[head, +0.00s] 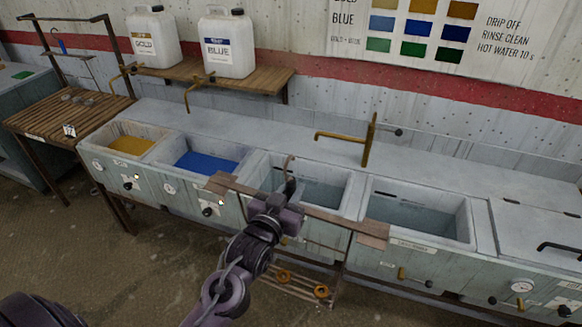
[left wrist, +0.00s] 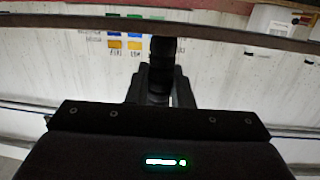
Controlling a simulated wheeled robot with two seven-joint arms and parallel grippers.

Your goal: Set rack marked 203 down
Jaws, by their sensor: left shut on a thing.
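My left gripper (head: 285,195) is shut on a rack whose long brown bar (head: 340,221) with flat ends runs across the front of the middle tanks. A hook rises above the grip. In the left wrist view, the gripper (left wrist: 160,85) closes around a dark upright piece, with the bar (left wrist: 240,36) crossing above. A slatted piece with orange rings (head: 300,287) shows low beneath the bar; I cannot tell whether it belongs to the rack. No number 203 is readable on the held rack. I cannot tell whether the bar touches the tank rims. My right gripper is out of view.
A gold tank (head: 130,145) and a blue tank (head: 205,163) stand left of two pale tanks (head: 425,225). A brass tap (head: 370,140) rises behind. A slatted wooden stand (head: 50,110) with a small tag is at far left. Jugs (head: 228,45) stand on a shelf.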

